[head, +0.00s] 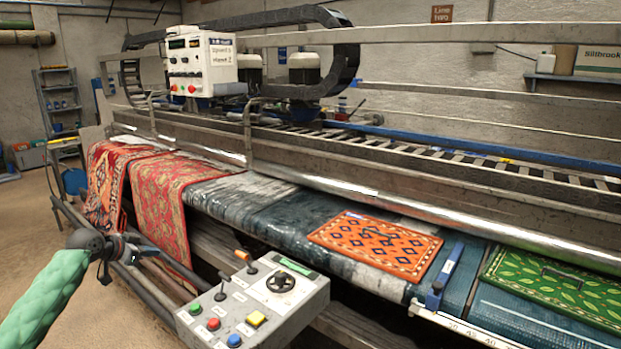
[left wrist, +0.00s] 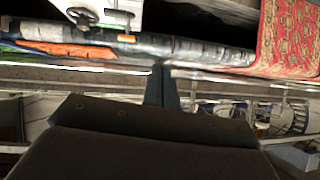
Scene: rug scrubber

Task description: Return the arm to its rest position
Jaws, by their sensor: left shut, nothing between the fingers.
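My left arm, in a green padded sleeve, comes in from the left in the head view. Its gripper (head: 134,249) is in front of the machine's lower rails, left of the grey control panel (head: 255,300). In the left wrist view the fingers (left wrist: 162,86) are closed together with nothing between them. The gripper appears apart from the panel and the rugs. The right arm and gripper do not show.
The long rug machine carries red patterned rugs (head: 160,195), an orange rug (head: 376,243) and a green rug (head: 560,285). The panel has buttons, levers and a black handwheel (head: 280,281). A blue-handled tool (head: 440,278) lies by the orange rug. Open floor (head: 35,215) is at left.

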